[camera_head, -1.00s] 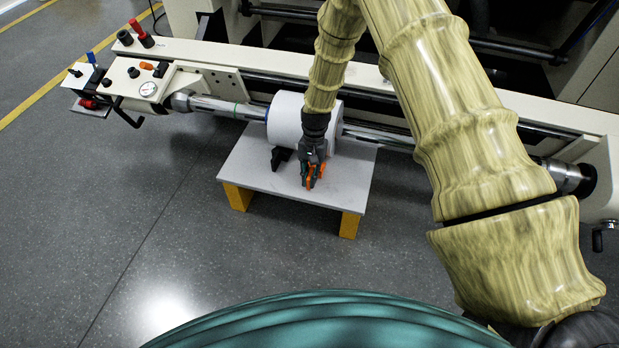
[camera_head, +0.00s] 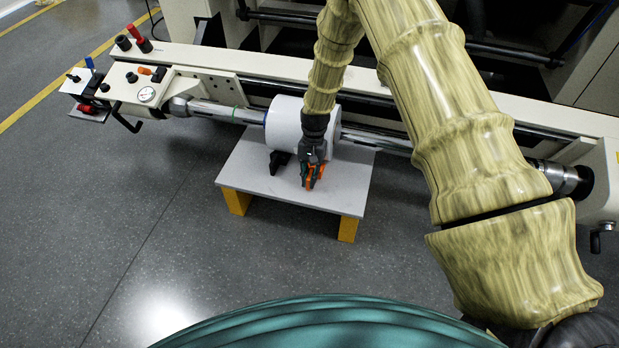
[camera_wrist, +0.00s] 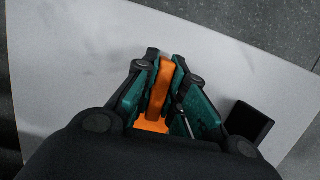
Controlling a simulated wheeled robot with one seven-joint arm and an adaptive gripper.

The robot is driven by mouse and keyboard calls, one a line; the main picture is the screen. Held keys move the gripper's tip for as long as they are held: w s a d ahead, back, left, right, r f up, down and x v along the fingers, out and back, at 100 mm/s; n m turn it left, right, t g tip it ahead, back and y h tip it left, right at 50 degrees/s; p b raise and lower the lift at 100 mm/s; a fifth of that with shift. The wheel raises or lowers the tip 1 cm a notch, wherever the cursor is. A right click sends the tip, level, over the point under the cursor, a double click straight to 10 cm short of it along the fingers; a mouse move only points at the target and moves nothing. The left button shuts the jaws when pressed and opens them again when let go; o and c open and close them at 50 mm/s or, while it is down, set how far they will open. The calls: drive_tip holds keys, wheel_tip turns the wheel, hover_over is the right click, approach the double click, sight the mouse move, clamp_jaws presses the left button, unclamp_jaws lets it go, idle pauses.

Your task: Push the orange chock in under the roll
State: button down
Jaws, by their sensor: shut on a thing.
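The white roll (camera_head: 286,127) lies on its shaft above a low grey-topped table (camera_head: 245,181). My gripper (camera_head: 312,181) points down over the table in front of the roll. It is shut on the orange chock (camera_wrist: 165,90), which stands between the two fingers in the wrist view. Only small orange parts of the chock show in the head view. A black chock-like block (camera_head: 279,160) sits at the roll's front left, and it also shows in the wrist view (camera_wrist: 248,122), right of my gripper. The head view does not show whether the orange chock touches the roll.
The table stands on yellow legs (camera_head: 347,229) with open floor in front. The shaft (camera_head: 375,140) runs left and right of the roll. A control panel (camera_head: 137,88) with knobs and a gauge is at the left. Bare tabletop lies right of my gripper.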

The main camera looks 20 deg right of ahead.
drive_tip(key=c, duration=1.4)
unclamp_jaws()
drive_tip(key=shift+r, duration=0.1)
